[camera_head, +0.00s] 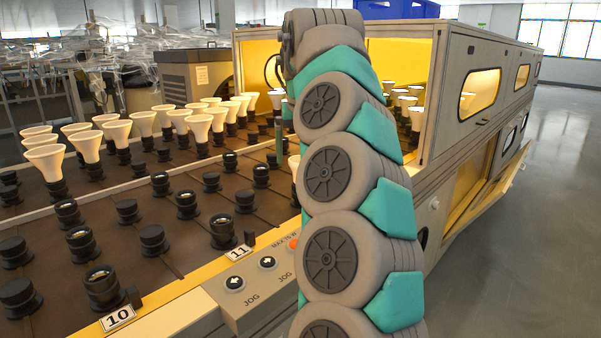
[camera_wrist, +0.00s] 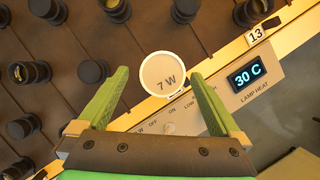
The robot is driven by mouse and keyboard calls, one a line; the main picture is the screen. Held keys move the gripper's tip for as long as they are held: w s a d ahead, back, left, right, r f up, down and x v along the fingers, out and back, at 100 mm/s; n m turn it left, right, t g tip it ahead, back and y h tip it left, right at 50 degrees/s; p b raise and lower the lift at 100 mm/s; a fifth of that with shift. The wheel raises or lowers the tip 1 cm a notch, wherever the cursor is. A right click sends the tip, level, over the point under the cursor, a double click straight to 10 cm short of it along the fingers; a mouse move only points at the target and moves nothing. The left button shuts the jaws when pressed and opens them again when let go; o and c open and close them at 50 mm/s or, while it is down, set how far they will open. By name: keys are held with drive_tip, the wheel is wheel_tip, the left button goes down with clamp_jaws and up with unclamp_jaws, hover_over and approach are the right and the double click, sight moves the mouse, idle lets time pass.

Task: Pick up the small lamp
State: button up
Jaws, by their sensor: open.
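A small lamp with a round white face marked "7 W" (camera_wrist: 165,74) shows in the wrist view, seen face-on from above. It lies between the two green fingertips of my gripper (camera_wrist: 160,77), with a gap on each side. My gripper is open, and no contact with the lamp shows. The lamp's base and socket are hidden beneath its face. In the head view my arm covers most of the gripper's area. A pale lamp edge (camera_head: 294,163) peeks out beside the arm; I cannot tell if it is the same lamp.
Black sockets (camera_head: 152,240) stand in rows on the brown deck, several empty. White cone lamps (camera_head: 88,146) fill the farther rows. A control panel with a "30 C" display (camera_wrist: 252,74) runs along the deck's edge. A yellow-lined cabinet (camera_head: 440,100) stands behind my arm.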

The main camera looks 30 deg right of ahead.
drive_tip(key=shift+b+x, duration=0.4)
drive_tip(key=shift+x, duration=2.4)
drive_tip(key=shift+s+d, duration=0.1)
drive_tip(key=shift+d, duration=0.05)
drive_tip(key=c, duration=1.3)
drive_tip(key=shift+r, duration=0.1)
drive_tip(key=shift+c, duration=0.2)
drive_tip(key=shift+r+p, duration=0.5)
drive_tip(key=shift+r, duration=1.2)
drive_tip(key=s+d+r+b, duration=0.1)
drive_tip(key=s+b, duration=0.1)
drive_tip(key=s, duration=1.4)
drive_tip(key=shift+r, duration=0.2)
